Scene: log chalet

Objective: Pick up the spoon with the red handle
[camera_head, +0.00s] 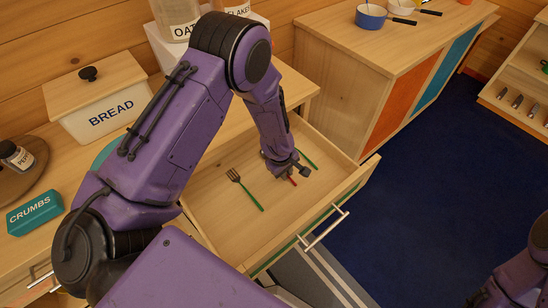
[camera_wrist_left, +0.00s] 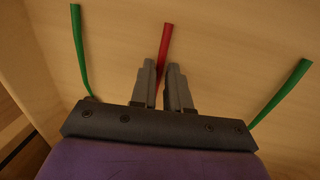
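The red-handled utensil (camera_head: 292,181) lies in the open wooden drawer (camera_head: 225,235); its other end is hidden by my gripper, so I cannot see the spoon bowl. In the left wrist view its red handle (camera_wrist_left: 166,42) runs down between the fingers. My left gripper (camera_head: 286,167) is low in the drawer over the handle. In the wrist view the two fingers (camera_wrist_left: 163,72) are close together, with the handle filling the narrow gap. My right gripper is not seen; only a purple part of my right arm shows at the bottom right.
A fork with a green handle (camera_head: 245,190) lies to the left in the drawer, and another green handle (camera_head: 307,158) to the right. The drawer walls stand close around. A bread box (camera_head: 98,103) and a teal crumbs box (camera_head: 35,212) stand on the counter.

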